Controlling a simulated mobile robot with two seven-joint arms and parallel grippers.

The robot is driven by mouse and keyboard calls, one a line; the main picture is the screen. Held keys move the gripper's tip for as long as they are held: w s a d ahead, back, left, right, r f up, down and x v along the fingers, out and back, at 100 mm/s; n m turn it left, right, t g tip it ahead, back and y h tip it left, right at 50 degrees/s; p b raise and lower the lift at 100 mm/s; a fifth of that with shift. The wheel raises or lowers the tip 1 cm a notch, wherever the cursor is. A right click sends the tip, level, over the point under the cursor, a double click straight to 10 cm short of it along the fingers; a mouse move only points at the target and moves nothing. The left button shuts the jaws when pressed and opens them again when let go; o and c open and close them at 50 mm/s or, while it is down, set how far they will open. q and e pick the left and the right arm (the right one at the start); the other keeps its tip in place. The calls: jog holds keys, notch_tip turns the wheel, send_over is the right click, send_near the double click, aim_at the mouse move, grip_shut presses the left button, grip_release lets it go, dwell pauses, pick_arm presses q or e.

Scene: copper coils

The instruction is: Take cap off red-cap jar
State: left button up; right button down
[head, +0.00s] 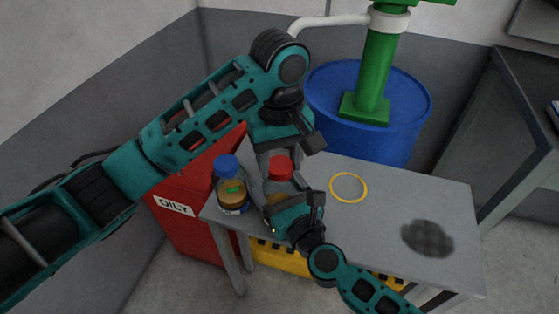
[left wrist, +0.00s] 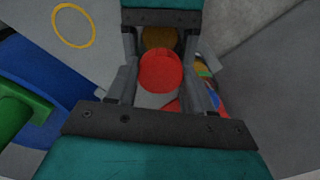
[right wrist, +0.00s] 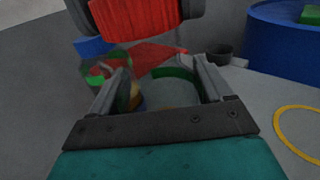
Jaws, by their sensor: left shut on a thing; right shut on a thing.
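The red cap (head: 281,164) is between the fingers of my left gripper (head: 277,158), which reaches down from above. It also shows in the left wrist view (left wrist: 160,70). In the right wrist view the cap (right wrist: 135,16) is above the jar and apart from it, with a gap between them. My right gripper (right wrist: 160,80) is shut on the sides of the clear jar (right wrist: 172,86), whose top looks open. In the left wrist view the jar's brownish round inside (left wrist: 160,38) shows beside the cap. My right gripper hides much of the jar in the head view.
A blue-capped jar (head: 229,189) stands close on the left on the grey table (head: 385,195). A yellow ring (head: 348,187) and a dark round patch (head: 427,238) lie to the right. A red cabinet (head: 195,235) and a blue drum (head: 325,100) stand around the table.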

aim_at(279, 165)
pick_arm(q)
jog(key=shift+r, duration=1.6)
pick_arm(e)
grip_release()
